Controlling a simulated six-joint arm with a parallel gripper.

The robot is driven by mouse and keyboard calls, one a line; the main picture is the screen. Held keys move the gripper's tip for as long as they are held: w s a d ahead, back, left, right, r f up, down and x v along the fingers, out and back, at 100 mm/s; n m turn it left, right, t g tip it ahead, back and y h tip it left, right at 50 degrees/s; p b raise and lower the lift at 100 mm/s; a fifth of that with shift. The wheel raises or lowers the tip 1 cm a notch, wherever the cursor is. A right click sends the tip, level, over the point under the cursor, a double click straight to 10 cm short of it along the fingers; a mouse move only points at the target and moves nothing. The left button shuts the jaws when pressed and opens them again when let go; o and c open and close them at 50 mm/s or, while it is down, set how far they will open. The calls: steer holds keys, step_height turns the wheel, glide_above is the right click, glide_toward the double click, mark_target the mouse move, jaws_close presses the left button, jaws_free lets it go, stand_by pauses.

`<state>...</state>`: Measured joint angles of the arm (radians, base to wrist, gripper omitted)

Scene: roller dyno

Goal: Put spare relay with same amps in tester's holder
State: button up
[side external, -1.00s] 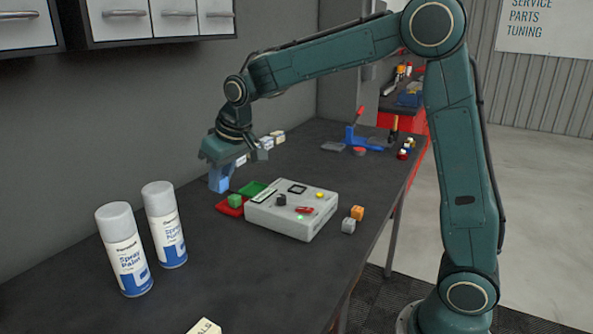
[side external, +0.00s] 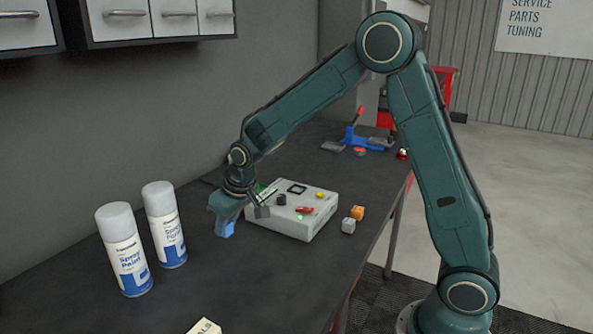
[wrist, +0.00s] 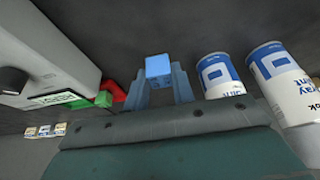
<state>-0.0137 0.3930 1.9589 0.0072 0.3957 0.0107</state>
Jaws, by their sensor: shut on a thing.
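My gripper (side external: 226,222) is at the front-left of the grey tester (side external: 292,214), above the bench. In the wrist view, the gripper (wrist: 160,80) is shut on a blue relay (wrist: 158,66), held between the two fingertips. The amp marking on it cannot be read. The tester has a dark square holder (side external: 297,188) on top, a dark knob, a yellow button and a red part. My arm hides most of that area in the side view.
Two spray cans (side external: 125,250) stand at the left. The bench front is mostly clear.

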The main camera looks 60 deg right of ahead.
mark_target(230, 231)
steer(key=shift+f, duration=2)
steer(key=shift+f, duration=0.15)
steer(key=o, duration=1)
steer(key=shift+c, duration=0.2)
steer(key=v, duration=1.2)
steer(key=shift+r, duration=0.25)
